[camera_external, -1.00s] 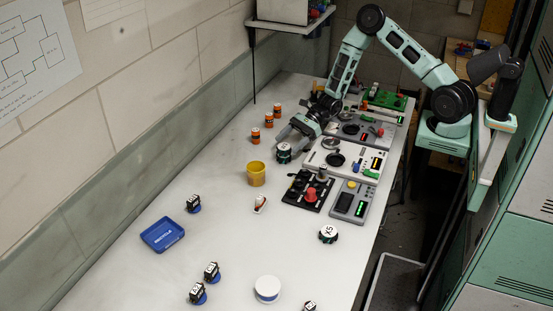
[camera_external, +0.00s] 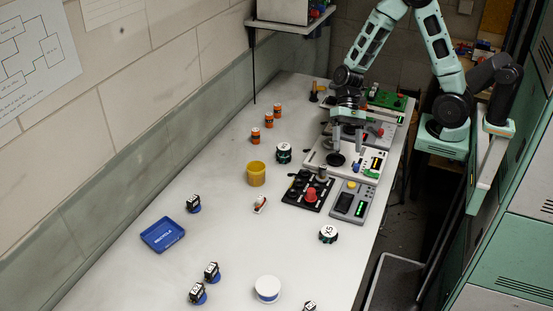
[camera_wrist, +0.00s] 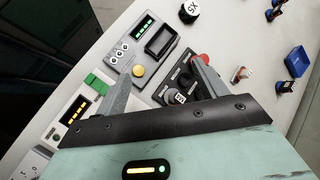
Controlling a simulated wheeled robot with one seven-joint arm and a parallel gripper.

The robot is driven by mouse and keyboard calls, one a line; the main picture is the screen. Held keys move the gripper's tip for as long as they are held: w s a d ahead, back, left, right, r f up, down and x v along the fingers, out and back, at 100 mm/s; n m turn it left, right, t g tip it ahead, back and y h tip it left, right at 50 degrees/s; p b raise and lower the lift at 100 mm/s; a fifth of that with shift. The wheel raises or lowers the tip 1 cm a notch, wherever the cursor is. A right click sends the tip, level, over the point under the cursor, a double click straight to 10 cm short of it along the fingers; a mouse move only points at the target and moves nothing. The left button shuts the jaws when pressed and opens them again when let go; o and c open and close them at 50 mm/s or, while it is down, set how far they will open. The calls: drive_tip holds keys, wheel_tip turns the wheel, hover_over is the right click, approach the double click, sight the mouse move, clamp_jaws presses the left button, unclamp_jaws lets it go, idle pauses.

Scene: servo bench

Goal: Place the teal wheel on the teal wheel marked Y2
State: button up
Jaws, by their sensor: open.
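A dark and teal wheel (camera_external: 283,153) with a white top stands on the table left of the white dial unit. Its label is too small to read, and I cannot tell whether it is one wheel or two stacked. Another dark wheel with a white top (camera_external: 328,233), its label looking like X5, lies nearer the front. It also shows at the top of the wrist view (camera_wrist: 189,11). My gripper (camera_external: 347,149) is open and empty, pointing down over the white dial unit (camera_external: 316,160), right of the first wheel. In the wrist view the fingers (camera_wrist: 160,70) are spread apart.
A black panel with a red knob (camera_external: 311,194) and a grey unit with a screen (camera_external: 350,203) stand near my gripper. A yellow cup (camera_external: 256,174), a blue tray (camera_external: 162,235), a white round container (camera_external: 267,289) and several orange cans (camera_external: 268,122) stand on the table. The middle front is mostly clear.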

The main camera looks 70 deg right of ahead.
drive_tip(key=s+d+r+n+t+h, duration=0.1)
drive_tip(key=s+r+n+t+h, duration=0.2)
drive_tip(key=s+n+h, duration=0.4)
drive_tip(key=s+r+n, duration=0.1)
drive_tip(key=s+n, duration=0.4)
drive_tip(key=n, duration=0.2)
drive_tip(key=shift+d+r+n, duration=0.2)
drive_tip(key=shift+r+n, duration=0.2)
